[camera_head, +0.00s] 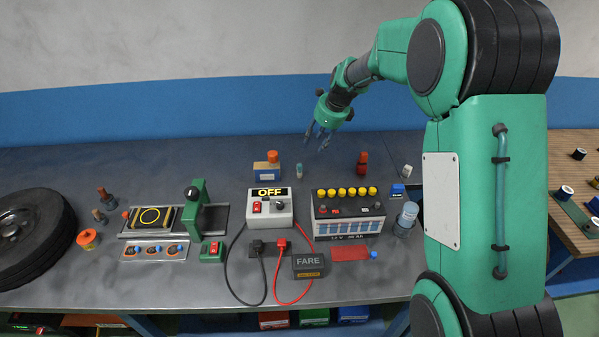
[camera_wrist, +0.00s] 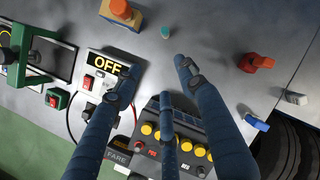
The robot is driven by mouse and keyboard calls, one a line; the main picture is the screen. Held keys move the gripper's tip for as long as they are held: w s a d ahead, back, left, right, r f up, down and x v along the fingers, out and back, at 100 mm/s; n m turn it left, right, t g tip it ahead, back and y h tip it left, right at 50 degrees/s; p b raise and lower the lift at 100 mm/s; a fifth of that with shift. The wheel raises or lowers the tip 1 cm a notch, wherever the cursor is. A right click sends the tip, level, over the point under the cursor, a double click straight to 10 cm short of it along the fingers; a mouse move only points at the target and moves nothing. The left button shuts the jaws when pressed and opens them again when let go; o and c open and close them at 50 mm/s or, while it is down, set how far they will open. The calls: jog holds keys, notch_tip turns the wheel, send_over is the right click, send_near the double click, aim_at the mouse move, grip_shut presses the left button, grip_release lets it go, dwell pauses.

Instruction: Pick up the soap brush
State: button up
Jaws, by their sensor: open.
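No object is clearly recognisable as the soap brush; several small items at the back of the workbench are too small to tell. A short teal piece (camera_head: 299,170) stands behind the box marked OFF, and it also shows in the wrist view (camera_wrist: 166,32). A blue piece (camera_head: 398,189) lies right of the battery and also shows in the wrist view (camera_wrist: 256,122). My gripper (camera_head: 316,138) hangs above the back of the bench. Its dark blue fingers are spread and empty in the wrist view (camera_wrist: 155,80), apart from every item.
The OFF box (camera_head: 270,208) and battery (camera_head: 347,215) stand mid-bench. An orange-topped block (camera_head: 267,166), red item (camera_head: 362,162), white piece (camera_head: 407,170) and clear jar (camera_head: 406,216) are nearby. A tyre (camera_head: 36,237) lies left. The back left bench is clear.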

aim_at(301, 166)
jog(key=w+a+f+m, duration=0.1)
jog(key=w+f+m, duration=0.3)
jog(key=f, duration=0.6)
jog(key=w, duration=0.2)
jog(key=shift+w+a+f, duration=0.25)
jog(key=shift+w+a, duration=0.05)
jog(key=shift+w, duration=0.1)
jog(key=b+x, duration=0.1)
jog(key=x, duration=0.6)
jog(key=shift+a+f, duration=0.15)
jog(key=shift+f, duration=0.15)
jog(key=shift+w+a+f+b, duration=0.2)
jog(key=shift+f+b, duration=0.1)
jog(key=shift+f, duration=0.1)
jog(key=shift+f, duration=0.1)
jog(key=shift+b+x, duration=0.75)
jog(key=shift+x, duration=1.75)
jog(key=shift+a, duration=0.1)
jog(key=shift+c, duration=0.2)
